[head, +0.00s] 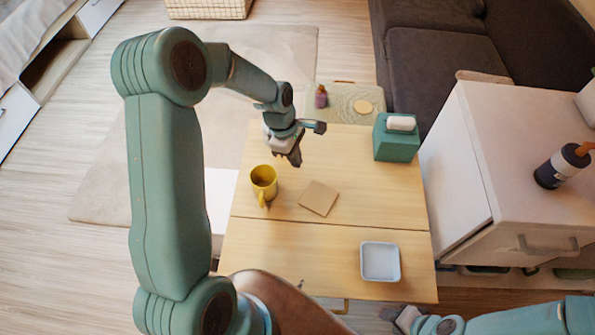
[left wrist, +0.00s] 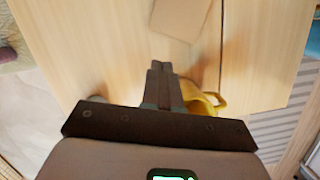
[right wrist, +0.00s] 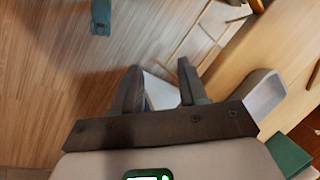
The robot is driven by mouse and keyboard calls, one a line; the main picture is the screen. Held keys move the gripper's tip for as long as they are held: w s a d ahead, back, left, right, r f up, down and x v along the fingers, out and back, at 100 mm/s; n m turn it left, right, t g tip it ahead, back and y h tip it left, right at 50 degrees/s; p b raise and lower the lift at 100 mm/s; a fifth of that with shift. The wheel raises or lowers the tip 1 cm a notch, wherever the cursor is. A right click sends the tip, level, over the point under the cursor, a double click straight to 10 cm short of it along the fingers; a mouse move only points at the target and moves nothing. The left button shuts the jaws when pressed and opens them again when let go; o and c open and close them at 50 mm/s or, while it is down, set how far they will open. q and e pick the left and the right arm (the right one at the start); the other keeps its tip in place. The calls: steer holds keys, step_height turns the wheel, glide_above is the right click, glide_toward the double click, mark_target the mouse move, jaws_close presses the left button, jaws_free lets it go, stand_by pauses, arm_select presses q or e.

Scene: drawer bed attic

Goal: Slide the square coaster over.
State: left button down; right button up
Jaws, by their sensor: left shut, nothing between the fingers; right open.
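The square coaster (head: 318,198) is a flat tan square lying on the wooden table, right of a yellow mug. It also shows at the top of the left wrist view (left wrist: 180,16). My left gripper (head: 296,161) is shut and empty. It is above the table, behind the coaster and slightly left of it, apart from it. In the left wrist view its closed fingers (left wrist: 160,66) point toward the coaster. My right gripper (head: 392,314) is at the table's front right edge, far from the coaster. It is open in the right wrist view (right wrist: 159,75), with nothing held.
The yellow mug (head: 264,183) stands close left of the coaster. A white square dish (head: 380,262) sits at the front right, and a green tissue box (head: 396,142) at the back right. The table (head: 300,250) is clear between coaster and dish; a seam crosses it.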

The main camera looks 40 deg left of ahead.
mark_target(313, 187)
arm_select(q)
steer(key=x, duration=0.9)
steer(key=shift+s+a+f, duration=0.1)
arm_select(e)
steer(key=shift+d, duration=0.15)
arm_select(q)
steer(key=d, duration=0.1)
steer(key=d+b, duration=0.1)
steer(key=shift+w+d+f, duration=0.15)
steer(key=shift+w+d, duration=0.2)
steer(key=shift+d, duration=0.05)
arm_select(e)
steer(key=shift+f, duration=0.55)
arm_select(q)
steer(key=shift+r, duration=0.2)
arm_select(e)
steer(key=shift+r, duration=0.1)
arm_select(q)
steer(key=p+v, duration=0.6)
steer(key=v, duration=0.4)
arm_select(e)
steer(key=v, duration=0.6)
steer(key=shift+a+r, duration=0.2)
steer(key=shift+a, duration=0.2)
